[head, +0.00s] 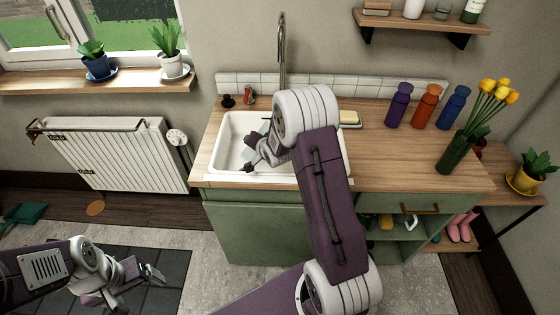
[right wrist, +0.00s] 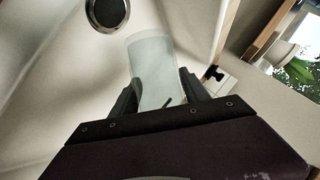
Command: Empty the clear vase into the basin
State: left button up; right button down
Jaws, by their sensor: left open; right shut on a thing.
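The clear vase (right wrist: 152,62) is held between the two dark fingers of my right gripper (right wrist: 160,100) in the right wrist view. It looks pale and see-through, and I cannot tell what is in it. In the head view my right gripper (head: 256,158) is over the white basin (head: 228,150), and my own wrist hides much of it. The basin also shows in the right wrist view (right wrist: 75,75), with its round drain (right wrist: 106,12) beyond the vase. My left gripper (head: 152,278) is open and empty, low at the left, away from the counter.
A tall tap (head: 282,55) stands behind the basin. The wooden counter (head: 390,165) to the right carries purple, orange and blue bottles and a green vase (head: 457,152) of yellow tulips. A sponge (head: 350,118) lies behind my right arm. A radiator (head: 115,155) is at the left.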

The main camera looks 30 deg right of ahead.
jog(key=shift+d+r, duration=0.1)
jog(key=shift+d+h+b, duration=0.15)
jog(key=shift+h+b, duration=0.15)
jog(key=shift+b, duration=0.15)
jog(key=shift+d+n+b, duration=0.25)
jog(key=shift+n+b, duration=0.1)
jog(key=shift+n, duration=0.15)
jog(key=shift+d+r+h, duration=0.2)
jog(key=shift+r+h, duration=0.05)
jog(key=shift+h, duration=0.25)
jog(key=shift+d+r+n+h+p, duration=0.2)
jog(key=shift+r+n+h+p, duration=0.1)
jog(key=shift+n+p, duration=0.15)
jog(key=shift+d, duration=0.15)
jog(key=d+r+n+h+p, duration=0.1)
jog(key=r+p, duration=0.1)
jog(key=shift+d+p, duration=0.2)
jog(key=shift+p, duration=0.2)
jog(key=shift+d+r+n+t+h, duration=0.35)
jog(key=shift+d+n+h, duration=0.15)
jog(key=shift+h, duration=0.3)
jog(key=shift+d+r+n+h, duration=0.25)
jog(key=shift+d+n+h, duration=0.15)
jog(key=shift+d, duration=0.25)
